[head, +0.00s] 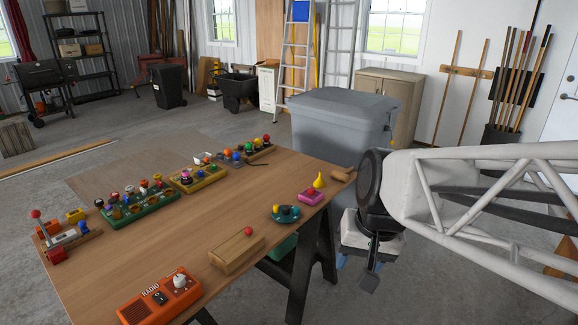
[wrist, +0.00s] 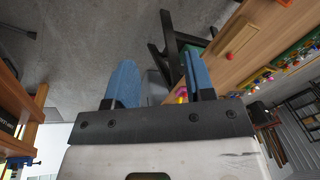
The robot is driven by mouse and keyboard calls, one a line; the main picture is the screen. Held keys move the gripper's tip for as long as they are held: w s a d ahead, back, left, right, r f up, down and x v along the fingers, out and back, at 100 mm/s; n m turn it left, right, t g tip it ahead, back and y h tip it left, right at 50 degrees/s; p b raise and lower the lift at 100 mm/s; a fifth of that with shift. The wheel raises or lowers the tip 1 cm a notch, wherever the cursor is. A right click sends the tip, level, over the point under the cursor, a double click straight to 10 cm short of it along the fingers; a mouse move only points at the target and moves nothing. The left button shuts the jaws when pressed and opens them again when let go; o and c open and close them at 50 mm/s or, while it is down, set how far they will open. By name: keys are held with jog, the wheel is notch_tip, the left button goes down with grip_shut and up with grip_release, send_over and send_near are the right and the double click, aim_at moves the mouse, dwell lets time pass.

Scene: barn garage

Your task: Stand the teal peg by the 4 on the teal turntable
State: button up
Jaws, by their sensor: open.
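The teal turntable (head: 293,217) is a small round disc near the right edge of the wooden table in the head view. A yellow knob and a darker teal upright piece stand on it. The 4 is too small to read, and I cannot tell for sure which piece is the teal peg. My gripper (head: 358,272) hangs off the table's right side, beyond the edge and apart from the turntable. In the wrist view its two blue fingers (wrist: 160,80) are spread with nothing between them.
On the table (head: 185,230) are a pink block (head: 310,196), a yellow cone (head: 319,181), a wooden box with a red knob (head: 238,254), an orange radio (head: 158,297) and several coloured peg trays at the back. A large grey bin (head: 340,120) stands behind the table.

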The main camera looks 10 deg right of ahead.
jog(key=s, duration=0.2)
jog(key=s+d+n+h, duration=0.1)
jog(key=s+n, duration=0.1)
jog(key=s, duration=0.1)
jog(key=shift+s+d+t+h, duration=0.35)
jog(key=shift+t+h, duration=0.05)
jog(key=shift+r, duration=0.1)
jog(key=shift+c, duration=0.4)
dwell(0.4)
jog(key=shift+w, duration=0.1)
